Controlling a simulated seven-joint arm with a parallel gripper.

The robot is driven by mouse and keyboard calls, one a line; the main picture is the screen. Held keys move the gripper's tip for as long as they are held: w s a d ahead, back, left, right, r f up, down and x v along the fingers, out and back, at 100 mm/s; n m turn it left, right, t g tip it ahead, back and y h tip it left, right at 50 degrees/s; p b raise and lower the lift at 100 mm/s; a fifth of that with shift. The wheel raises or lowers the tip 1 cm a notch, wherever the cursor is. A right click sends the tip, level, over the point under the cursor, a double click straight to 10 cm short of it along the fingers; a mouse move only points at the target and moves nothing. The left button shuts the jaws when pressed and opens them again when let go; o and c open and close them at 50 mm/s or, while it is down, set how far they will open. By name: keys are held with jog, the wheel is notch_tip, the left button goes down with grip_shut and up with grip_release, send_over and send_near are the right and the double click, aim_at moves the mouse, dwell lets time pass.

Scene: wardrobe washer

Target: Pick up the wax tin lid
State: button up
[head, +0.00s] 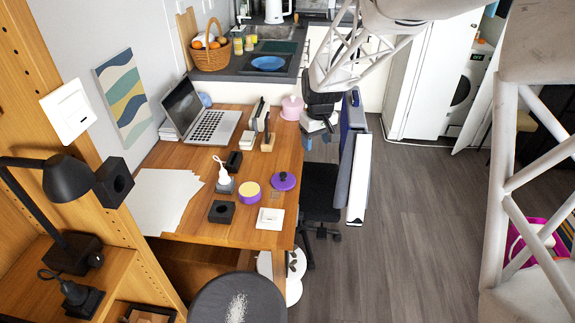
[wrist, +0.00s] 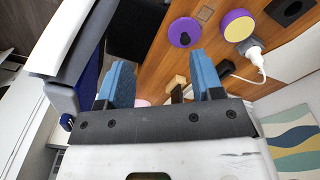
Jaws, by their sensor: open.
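The wax tin lid (head: 283,181) is a purple disc with a small dark knob. It lies on the wooden desk near its right edge, just right of the purple wax tin (head: 249,191) with its yellow top. In the wrist view the lid (wrist: 184,32) lies beyond the fingertips, and the tin (wrist: 238,25) is right of it. My gripper (head: 317,126) is above the desk's right edge, farther back than the lid and apart from it. Its blue fingers (wrist: 162,80) are spread, with nothing between them.
A laptop (head: 210,125) and pink pot (head: 292,107) are farther back. A dark chair (head: 320,190) and blue-white panels (head: 357,160) are beside the desk.

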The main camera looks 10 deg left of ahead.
aim_at(283, 174)
jog(key=w+a+f+n, duration=0.1)
jog(key=w+a+f, duration=0.2)
jog(key=f, duration=0.2)
jog(key=w+a+f+n, duration=0.1)
jog(key=w+a+f, duration=0.2)
jog(key=a+f, duration=0.1)
jog(key=w+a+f, duration=0.3)
jog(key=a+f, duration=0.1)
jog(key=f, duration=0.2)
jog(key=shift+w+a+f+n+g, duration=0.2)
jog(key=shift+f+n+g, duration=0.1)
jog(key=shift+n+g, duration=0.1)
jog(key=shift+f, duration=1.3)
jog(key=shift+s+d+f, duration=0.1)
jog(key=shift+s+f, duration=0.05)
jog(key=shift+f, duration=2.4)
jog(key=shift+c, duration=0.2)
jog(key=c, duration=1)
